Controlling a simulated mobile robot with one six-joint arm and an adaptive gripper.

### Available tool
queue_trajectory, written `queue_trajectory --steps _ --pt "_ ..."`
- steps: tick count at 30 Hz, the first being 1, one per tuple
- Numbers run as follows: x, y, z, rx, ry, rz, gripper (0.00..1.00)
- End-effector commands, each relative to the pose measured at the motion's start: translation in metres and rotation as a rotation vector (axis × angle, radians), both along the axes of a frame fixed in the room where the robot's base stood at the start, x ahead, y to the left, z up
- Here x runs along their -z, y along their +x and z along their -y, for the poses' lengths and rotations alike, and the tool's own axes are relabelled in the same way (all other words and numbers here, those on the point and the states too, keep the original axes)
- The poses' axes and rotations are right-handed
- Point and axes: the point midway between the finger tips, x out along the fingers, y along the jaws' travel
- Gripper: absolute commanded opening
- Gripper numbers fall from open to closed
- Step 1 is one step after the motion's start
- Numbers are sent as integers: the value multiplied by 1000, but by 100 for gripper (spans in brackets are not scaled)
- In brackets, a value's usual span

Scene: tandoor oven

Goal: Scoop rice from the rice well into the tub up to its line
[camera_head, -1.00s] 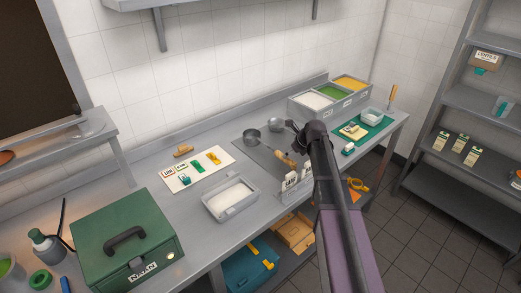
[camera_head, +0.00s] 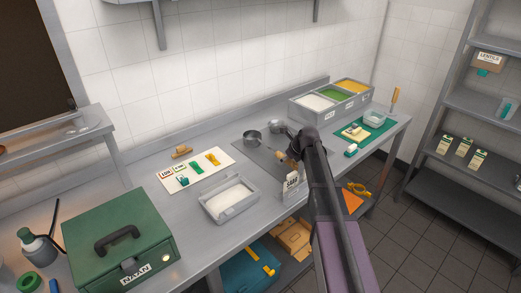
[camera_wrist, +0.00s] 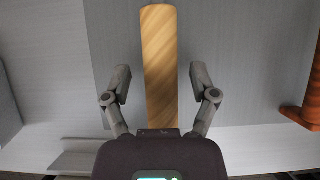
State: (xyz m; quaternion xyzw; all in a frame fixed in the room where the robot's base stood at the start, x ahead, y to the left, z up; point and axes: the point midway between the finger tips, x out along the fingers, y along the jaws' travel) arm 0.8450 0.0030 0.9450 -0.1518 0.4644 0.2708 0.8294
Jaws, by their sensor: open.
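In the wrist view my gripper (camera_wrist: 160,80) is open, its fingers apart on either side of a wooden handle (camera_wrist: 160,30). I cannot tell the height gap between them. In the head view my arm hides the gripper and most of a wooden handle (camera_head: 280,154). White, rice-like grain fills the left well (camera_head: 315,103) of the three-well unit and a grey tray (camera_head: 214,212).
A green box (camera_head: 120,250) stands at the front left of the counter. A white board (camera_head: 208,178) with small coloured items lies behind the tray. A shelf rack stands at right.

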Motion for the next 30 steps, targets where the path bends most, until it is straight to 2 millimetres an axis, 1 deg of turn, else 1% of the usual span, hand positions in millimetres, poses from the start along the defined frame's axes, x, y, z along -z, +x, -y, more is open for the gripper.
queue_trajectory --steps 3,5,6,8,9,11,20,30 --pt "0 0 0 0 0 0 76" --pt "0 0 0 0 0 0 58" --pt "0 0 0 0 0 0 46" --pt "0 0 1 0 0 0 28" --pt "0 0 1 0 0 0 16" --pt "0 0 1 1 0 0 0" --pt "-3 0 1 1 0 0 0" --pt "-19 0 1 1 0 0 0"
